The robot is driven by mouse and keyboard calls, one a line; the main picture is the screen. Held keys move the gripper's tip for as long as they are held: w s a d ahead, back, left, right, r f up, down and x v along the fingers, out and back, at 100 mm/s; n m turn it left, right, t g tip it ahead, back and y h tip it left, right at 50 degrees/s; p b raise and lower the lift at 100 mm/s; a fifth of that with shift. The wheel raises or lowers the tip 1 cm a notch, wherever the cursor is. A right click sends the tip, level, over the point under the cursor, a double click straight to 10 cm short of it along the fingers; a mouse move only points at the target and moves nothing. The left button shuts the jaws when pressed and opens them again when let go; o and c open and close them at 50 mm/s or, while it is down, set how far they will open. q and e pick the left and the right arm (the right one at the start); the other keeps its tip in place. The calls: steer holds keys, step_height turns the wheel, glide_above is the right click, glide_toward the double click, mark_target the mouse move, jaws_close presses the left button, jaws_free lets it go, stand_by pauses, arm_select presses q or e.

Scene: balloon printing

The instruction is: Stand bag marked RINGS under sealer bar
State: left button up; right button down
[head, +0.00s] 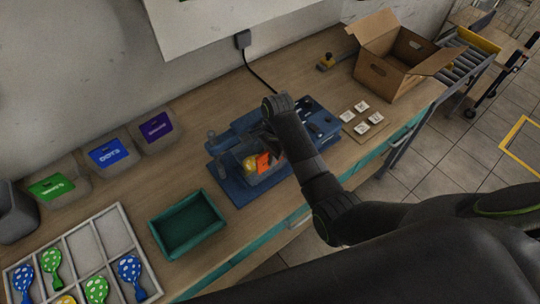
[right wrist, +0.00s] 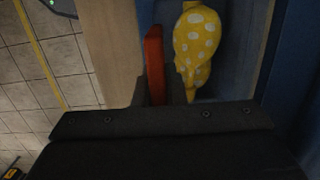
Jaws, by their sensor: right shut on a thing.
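The blue sealer (head: 236,190) stands mid-table, with upright posts at its left and my right arm over its right part. An orange label or card (head: 263,162) shows at the sealer beside a yellow balloon (head: 249,162); its lettering is too small to read, and the clear bag's outline is hard to make out. In the right wrist view my right gripper (right wrist: 162,92) is shut on the orange piece (right wrist: 154,62), with a yellow balloon with white dots (right wrist: 196,45) just to its right. My forearm hides part of the sealer, and I cannot tell where its bar is. My left gripper is out of view.
An empty green tray (head: 188,226) stands left of the sealer. A partitioned tray (head: 88,238) holds several patterned balloons. Bins with green, blue and purple labels line the wall. White printed squares (head: 362,106) and an open carton (head: 384,75) lie to the right.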

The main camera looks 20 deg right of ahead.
steer(key=c, duration=1.5)
jaws_free()
steer(key=shift+o, duration=0.5)
steer(key=shift+d, duration=0.1)
